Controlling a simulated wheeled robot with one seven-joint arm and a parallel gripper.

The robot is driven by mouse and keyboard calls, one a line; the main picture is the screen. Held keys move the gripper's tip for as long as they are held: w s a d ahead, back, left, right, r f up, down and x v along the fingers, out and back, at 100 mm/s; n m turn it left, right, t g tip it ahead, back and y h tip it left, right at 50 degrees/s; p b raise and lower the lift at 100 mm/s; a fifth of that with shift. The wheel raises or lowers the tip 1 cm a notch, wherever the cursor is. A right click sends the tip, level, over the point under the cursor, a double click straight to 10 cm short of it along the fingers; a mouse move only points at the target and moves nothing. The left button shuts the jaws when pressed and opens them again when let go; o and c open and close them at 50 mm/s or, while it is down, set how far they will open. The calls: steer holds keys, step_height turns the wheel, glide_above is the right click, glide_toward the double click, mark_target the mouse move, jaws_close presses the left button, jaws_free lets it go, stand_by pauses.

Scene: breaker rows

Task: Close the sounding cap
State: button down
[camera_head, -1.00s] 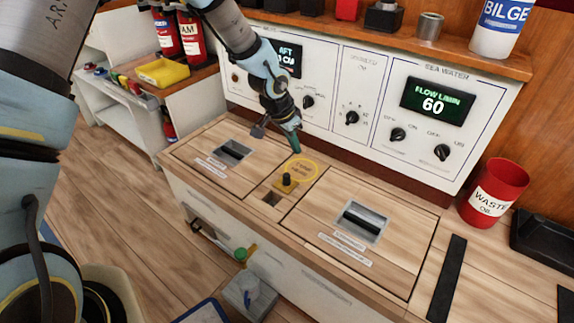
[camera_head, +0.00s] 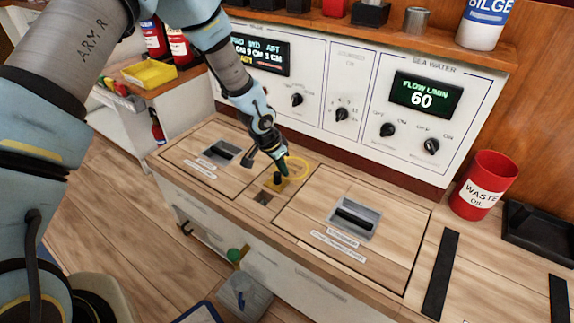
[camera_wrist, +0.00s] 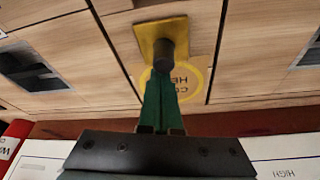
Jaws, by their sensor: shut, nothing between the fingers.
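A small yellow plate (camera_head: 275,187) with an upright black knob (camera_head: 278,179) lies on the wooden bench top; I take it for the sounding cap. A round yellow lettered ring (camera_head: 298,166) lies behind the plate, partly covered.
Hatches with recessed handles (camera_head: 221,152) (camera_head: 354,217) flank the plate. An instrument panel (camera_head: 340,100) with knobs and displays rises behind. A red waste oil bin (camera_head: 484,186) stands at the right. A yellow tray (camera_head: 150,73) is at the far left.

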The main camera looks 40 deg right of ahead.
mark_target(284, 183)
steer(key=a, duration=0.2)
steer(key=s+a, duration=0.1)
steer(key=a, duration=0.1)
steer(key=s+a, duration=0.1)
steer(key=a, duration=0.2)
steer(key=shift+a+b, duration=0.1)
steer(key=shift+b, duration=0.3)
steer(key=shift+a+f, duration=0.1)
steer(key=d, duration=0.2)
steer(key=d+r, duration=0.1)
steer(key=d, duration=0.1)
steer(key=shift+w+d+p, duration=0.15)
steer(key=shift+d+p, duration=0.15)
steer(key=p+v, duration=0.1)
steer(key=v, duration=0.8)
steer(key=shift+r, duration=0.2)
steer(key=shift+a, duration=0.1)
